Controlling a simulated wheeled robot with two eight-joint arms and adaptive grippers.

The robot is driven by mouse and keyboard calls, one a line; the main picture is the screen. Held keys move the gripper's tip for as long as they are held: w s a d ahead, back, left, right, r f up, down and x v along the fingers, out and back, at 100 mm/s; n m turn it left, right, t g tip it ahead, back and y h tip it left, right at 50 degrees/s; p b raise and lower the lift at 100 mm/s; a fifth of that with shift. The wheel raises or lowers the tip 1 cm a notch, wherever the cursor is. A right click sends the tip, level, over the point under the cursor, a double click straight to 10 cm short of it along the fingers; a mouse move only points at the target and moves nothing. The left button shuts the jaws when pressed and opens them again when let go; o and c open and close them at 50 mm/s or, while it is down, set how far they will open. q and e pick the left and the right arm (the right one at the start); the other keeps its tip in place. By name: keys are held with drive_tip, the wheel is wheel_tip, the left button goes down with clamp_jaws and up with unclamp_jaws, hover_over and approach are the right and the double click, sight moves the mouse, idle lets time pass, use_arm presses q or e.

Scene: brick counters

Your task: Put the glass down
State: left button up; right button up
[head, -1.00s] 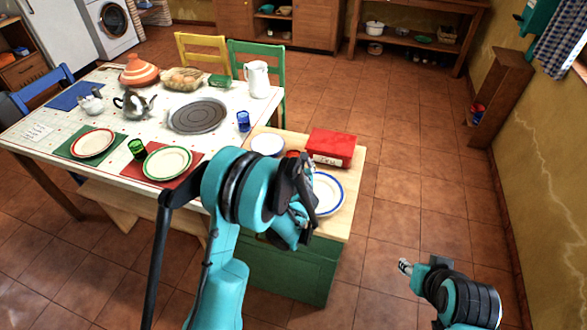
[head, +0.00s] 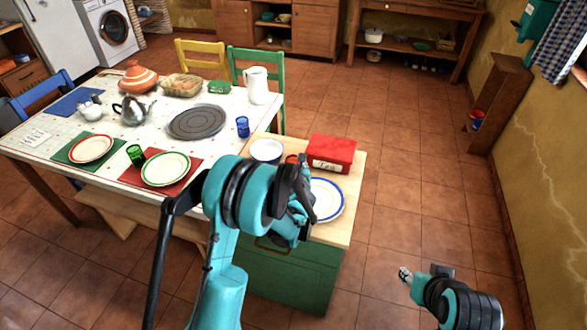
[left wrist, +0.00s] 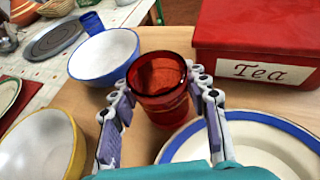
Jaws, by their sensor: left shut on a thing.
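A red see-through glass (left wrist: 160,90) stands upright between the fingers of my left gripper (left wrist: 162,78) in the left wrist view. The fingers are shut on it from both sides, near its upper part. In the head view my left gripper (head: 303,188) is over the wooden top of the green cabinet, and only a bit of the red glass (head: 291,159) shows behind it. The glass's base is close to the blue-rimmed plate; I cannot tell whether it touches the wood. My right gripper (head: 405,274) is low at the right, away from the cabinet, its jaws too small to judge.
The wooden top (head: 346,186) holds a red tea tin (head: 331,153), a blue-rimmed plate (head: 327,200) and a white bowl with a blue rim (left wrist: 104,57). A yellow bowl (left wrist: 42,145) is at the left. The laid table (head: 213,149) adjoins at the left.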

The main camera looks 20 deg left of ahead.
use_arm(q)
wheel_tip(320, 180, up, 4)
drive_tip(key=shift+r+p, duration=0.2)
drive_tip(key=shift+p, duration=0.95)
drive_tip(key=s+d+r+p, duration=0.3)
drive_tip(key=d+r, duration=0.4)
drive_tip(key=d, duration=0.4)
drive_tip(key=s+a+r, duration=0.2)
drive_tip(key=s+a, duration=0.2)
drive_tip(key=s, duration=0.3)
drive_tip(key=s+a+r, duration=0.3)
drive_tip(key=s+a, duration=0.1)
drive_tip(key=s, duration=0.4)
drive_tip(key=shift+s+m+h, duration=0.15)
drive_tip(key=shift+m+h, duration=0.25)
